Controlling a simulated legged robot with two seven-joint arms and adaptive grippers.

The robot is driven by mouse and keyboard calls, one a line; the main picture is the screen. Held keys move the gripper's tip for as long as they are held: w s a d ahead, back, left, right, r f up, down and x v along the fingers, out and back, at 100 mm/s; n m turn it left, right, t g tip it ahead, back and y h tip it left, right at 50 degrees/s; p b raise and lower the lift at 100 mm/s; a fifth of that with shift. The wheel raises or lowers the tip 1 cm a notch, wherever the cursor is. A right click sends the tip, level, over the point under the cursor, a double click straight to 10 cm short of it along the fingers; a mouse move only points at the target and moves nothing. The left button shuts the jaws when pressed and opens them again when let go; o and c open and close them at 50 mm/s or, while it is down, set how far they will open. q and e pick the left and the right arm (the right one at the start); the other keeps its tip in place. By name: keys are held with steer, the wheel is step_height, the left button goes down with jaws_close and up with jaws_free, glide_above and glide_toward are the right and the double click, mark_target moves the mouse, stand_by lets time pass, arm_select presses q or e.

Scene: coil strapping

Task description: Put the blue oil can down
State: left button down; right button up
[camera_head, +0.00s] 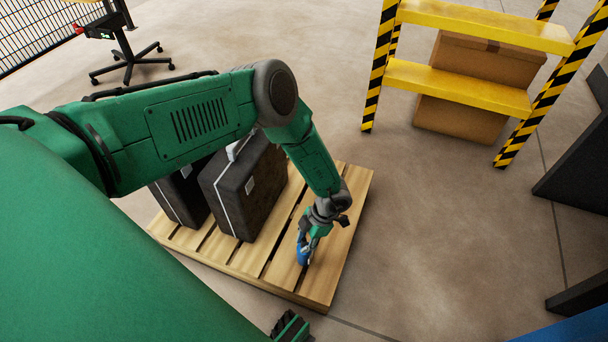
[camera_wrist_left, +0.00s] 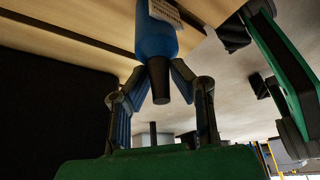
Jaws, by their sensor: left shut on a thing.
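The blue oil can (camera_head: 303,254) is at my left gripper (camera_head: 308,240), over the right part of the wooden pallet (camera_head: 328,270). In the left wrist view the can (camera_wrist_left: 156,38) has a blue body, a pale label and a dark tapered end. The fingers of my left gripper (camera_wrist_left: 158,75) are closed around that dark end. I cannot tell whether the can touches the pallet boards or hangs just above them.
Two dark cases (camera_head: 245,185) stand on the pallet to the left of the gripper. A yellow and black rack (camera_head: 470,85) with cardboard boxes (camera_head: 460,118) stands at the back right. A wheeled stand (camera_head: 128,55) is at the back left.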

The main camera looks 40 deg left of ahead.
arm_select(q)
steer(key=c, duration=1.4)
jaws_free()
steer(key=p+v, duration=0.4)
steer(key=v, duration=0.8)
steer(key=s+a+r+m+t+y, duration=0.25)
steer(key=s+a+m+t, duration=0.4)
steer(key=m, duration=1.15)
steer(key=s+d+r+m+g+h, duration=0.1)
steer(key=s+r+m+h, duration=0.1)
steer(key=s+m, duration=0.4)
steer(key=s+d+r+m+g+h, duration=0.1)
steer(key=s+r+m+h, duration=0.2)
steer(key=s+m, duration=0.3)
steer(key=s+r, duration=0.1)
steer(key=s, duration=0.4)
steer(key=shift+s+r, duration=0.2)
steer(key=shift+r, duration=0.2)
steer(key=shift+d, duration=0.1)
step_height(320, 180, up, 14)
steer(key=p, duration=1.4)
steer(key=shift+r, duration=0.2)
